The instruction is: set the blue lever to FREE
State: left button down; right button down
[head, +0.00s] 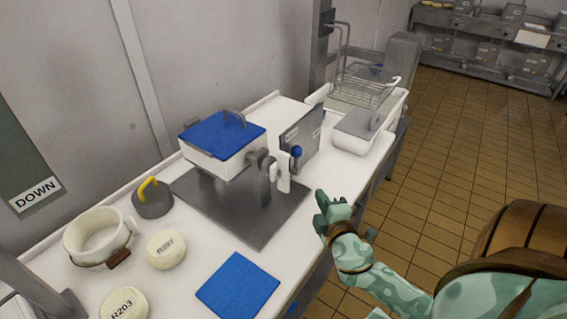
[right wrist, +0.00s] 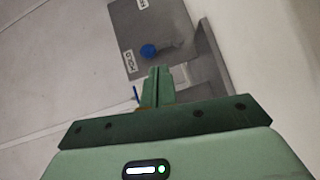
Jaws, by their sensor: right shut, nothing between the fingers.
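The blue lever shows as a round blue knob (head: 297,152) in front of an upright grey plate (head: 304,133) with white labels on the worktop. In the right wrist view the knob (right wrist: 148,51) is close to a label (right wrist: 130,62) that seems to read HOLD. A second label (right wrist: 142,4) is at the top edge, too cut off to read surely. My right gripper (head: 326,203) is shut and empty by the worktop's front edge, nearer than the knob and apart from it. Its fingers (right wrist: 157,84) point towards the knob in the wrist view. My left gripper is not in view.
A blue-lidded white vat (head: 222,140) on a dark plate stands left of the lever, with a grey bracket beside it. A white basin (head: 370,135) and wire basket (head: 365,90) stand behind. A blue mat (head: 238,286) lies in front. Tiled floor is clear to the right.

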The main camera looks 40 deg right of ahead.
aim_at(296, 158)
jog(key=shift+w+a+r+n+t+y, duration=0.1)
jog(key=shift+w+r+n+t+y, duration=0.35)
jog(key=shift+w+n, duration=0.3)
jog(key=shift+w+a+r+n+t+y, duration=0.1)
jog(key=shift+w+r+n+t+y, duration=0.35)
jog(key=shift+w, duration=0.4)
jog(key=x, duration=1)
jog(key=shift+p, duration=0.3)
